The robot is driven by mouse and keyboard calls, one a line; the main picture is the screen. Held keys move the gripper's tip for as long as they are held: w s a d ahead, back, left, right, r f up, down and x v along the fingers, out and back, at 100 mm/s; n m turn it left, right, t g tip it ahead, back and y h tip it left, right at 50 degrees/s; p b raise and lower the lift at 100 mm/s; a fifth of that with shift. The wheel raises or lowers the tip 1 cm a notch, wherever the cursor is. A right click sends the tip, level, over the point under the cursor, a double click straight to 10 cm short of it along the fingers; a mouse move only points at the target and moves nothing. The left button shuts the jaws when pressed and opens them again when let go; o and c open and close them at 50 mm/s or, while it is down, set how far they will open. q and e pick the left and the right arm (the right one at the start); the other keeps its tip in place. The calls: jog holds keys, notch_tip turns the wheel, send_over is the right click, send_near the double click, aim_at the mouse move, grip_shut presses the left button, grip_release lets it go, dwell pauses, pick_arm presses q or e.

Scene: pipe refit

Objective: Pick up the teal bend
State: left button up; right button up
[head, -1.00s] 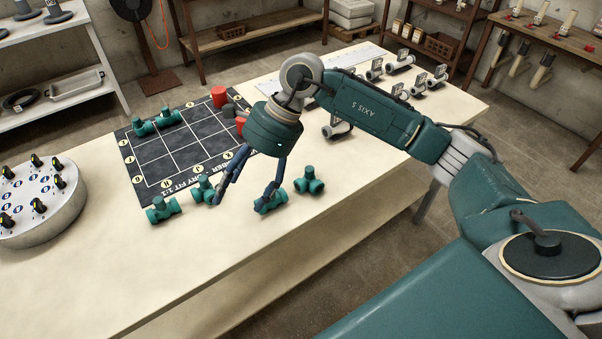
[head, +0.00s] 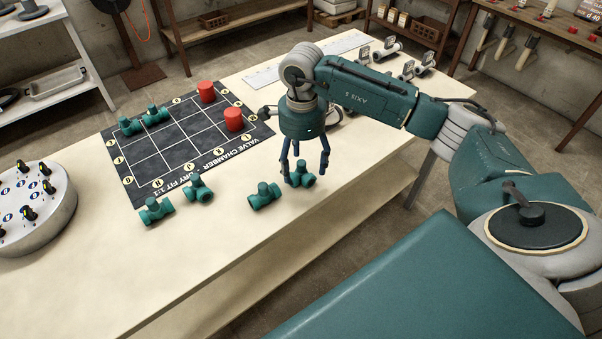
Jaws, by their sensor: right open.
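Several teal pipe fittings stand on the pale bench. My right gripper (head: 308,172) is open and points down over the rightmost teal fitting (head: 301,180). Its fingers are around or just in front of the fitting's upper part; I cannot tell whether they touch it. Another teal fitting (head: 264,198) lies just left of the gripper. Two more, one (head: 198,189) and one (head: 156,211), stand by the mat's front edge. Which fitting is the bend is hard to tell at this size; the rightmost one is partly hidden by the fingers. My left gripper is out of view.
A round grey stand (head: 36,220) with dark knobs is at left. Grey valves (head: 388,50) stand at the back right. The bench front is clear.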

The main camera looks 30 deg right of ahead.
aim_at(301, 174)
jog(key=shift+f, duration=1.2)
jog(key=c, duration=1.1)
jog(key=shift+c, duration=0.4)
jog(key=shift+r, duration=0.15)
